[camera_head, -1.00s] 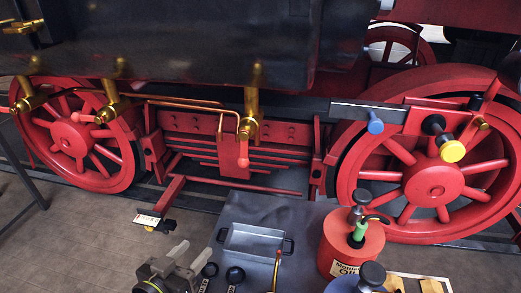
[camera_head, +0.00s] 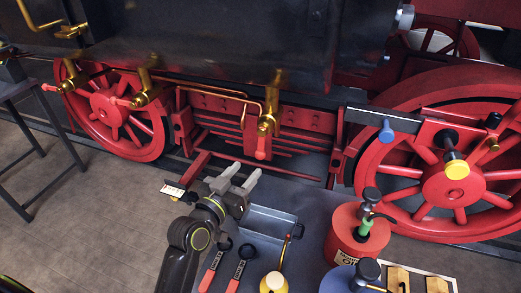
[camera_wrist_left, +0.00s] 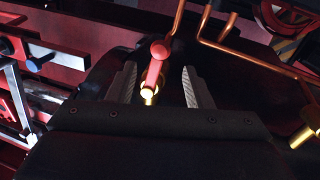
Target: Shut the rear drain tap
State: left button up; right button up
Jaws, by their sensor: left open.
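Three brass taps with red handles sit along the underside of the dark cylinder casing. The rightmost tap (camera_head: 267,123), nearest the big wheel, has its red handle (camera_head: 262,148) hanging straight down. The middle tap (camera_head: 147,92) and the left tap (camera_head: 68,84) have handles turned to the left. My left gripper (camera_head: 247,172) is open and empty, below and a little left of the rightmost tap, pointing up toward it. In the left wrist view the rightmost tap's red handle (camera_wrist_left: 156,66) shows between the open fingers (camera_wrist_left: 160,85), with no clear contact. My right gripper is out of view.
Thin copper pipes (camera_head: 205,88) run beside the taps. Red wheels (camera_head: 450,185) stand on both sides. Below are a metal tray (camera_head: 292,222), red-handled tools (camera_head: 240,272), a red oil can (camera_head: 348,235) and a blue can (camera_head: 345,283). A dark stand (camera_head: 22,135) is at left.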

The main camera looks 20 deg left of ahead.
aim_at(257, 157)
pick_arm(q)
jog(key=p+x, duration=0.1)
jog(key=x, duration=0.7)
jog(key=shift+w, duration=0.15)
grip_shut()
